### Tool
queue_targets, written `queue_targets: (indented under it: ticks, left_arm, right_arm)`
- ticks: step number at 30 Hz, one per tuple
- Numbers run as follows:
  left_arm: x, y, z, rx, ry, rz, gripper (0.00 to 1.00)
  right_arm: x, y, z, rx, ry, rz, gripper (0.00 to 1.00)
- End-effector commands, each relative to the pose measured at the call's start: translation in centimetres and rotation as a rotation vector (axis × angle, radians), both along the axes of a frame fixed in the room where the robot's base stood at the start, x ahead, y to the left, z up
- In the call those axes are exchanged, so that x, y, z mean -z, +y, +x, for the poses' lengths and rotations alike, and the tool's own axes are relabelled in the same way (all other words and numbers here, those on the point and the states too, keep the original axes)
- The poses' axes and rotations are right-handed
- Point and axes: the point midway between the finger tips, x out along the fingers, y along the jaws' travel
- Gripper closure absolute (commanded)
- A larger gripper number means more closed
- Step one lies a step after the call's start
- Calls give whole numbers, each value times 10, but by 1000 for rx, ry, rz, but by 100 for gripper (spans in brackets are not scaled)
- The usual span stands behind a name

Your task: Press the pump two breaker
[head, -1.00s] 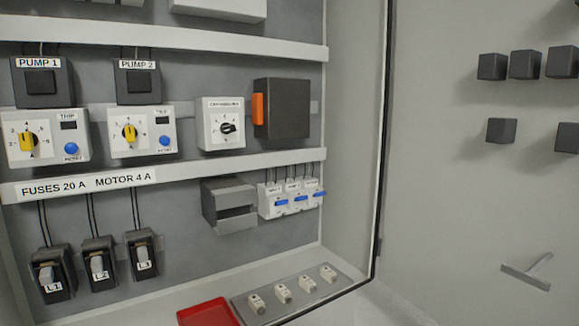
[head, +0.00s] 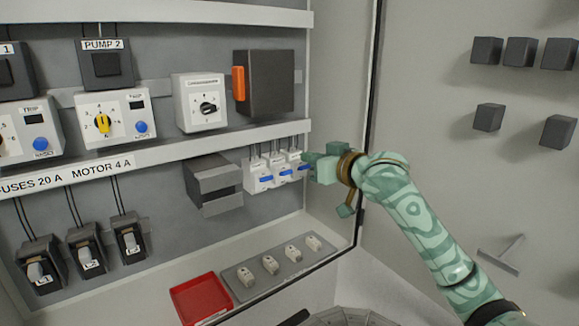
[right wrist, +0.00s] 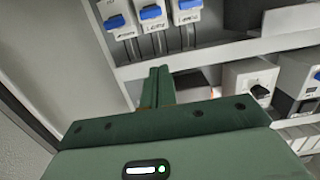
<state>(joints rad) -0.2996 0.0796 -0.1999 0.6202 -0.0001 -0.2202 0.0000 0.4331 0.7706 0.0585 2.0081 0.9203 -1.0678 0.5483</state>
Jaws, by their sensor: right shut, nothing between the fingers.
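A row of three small white breakers with blue levers (head: 265,176) sits on the cabinet's back panel; their labels are too small to read in the head view. They also show at the top of the right wrist view (right wrist: 152,16). The dark block labelled PUMP 2 (head: 107,68) sits at upper left, above a white unit with a yellow knob and blue button (head: 112,118). My right gripper (head: 309,160) is shut and empty, at the right end of the breaker row. Its closed fingers (right wrist: 157,86) point toward the breaker row; contact cannot be told.
A grey ribbed block (head: 214,183) is left of the breakers. A dark box with an orange handle (head: 270,82) is above them. The cabinet's right side wall (head: 340,90) is close to my gripper. A red tray (head: 200,298) and a grey strip with several white pieces (head: 277,262) lie below.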

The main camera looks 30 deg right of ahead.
Motion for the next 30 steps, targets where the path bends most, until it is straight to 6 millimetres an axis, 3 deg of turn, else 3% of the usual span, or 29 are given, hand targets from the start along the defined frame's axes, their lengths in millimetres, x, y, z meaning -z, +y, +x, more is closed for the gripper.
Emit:
queue_targets:
  ticks: [8,21,30]
  left_arm:
    - [-4,0,0,0,1,0,78]
    - [-30,0,0,0,0,0,78]
    - [-40,0,0,0,-1,1,78]
  right_arm:
    - [1,1,12,1,1,2,100]
    - [10,8,99,0,2,3,100]
    - [44,7,84,0,2,-2,100]
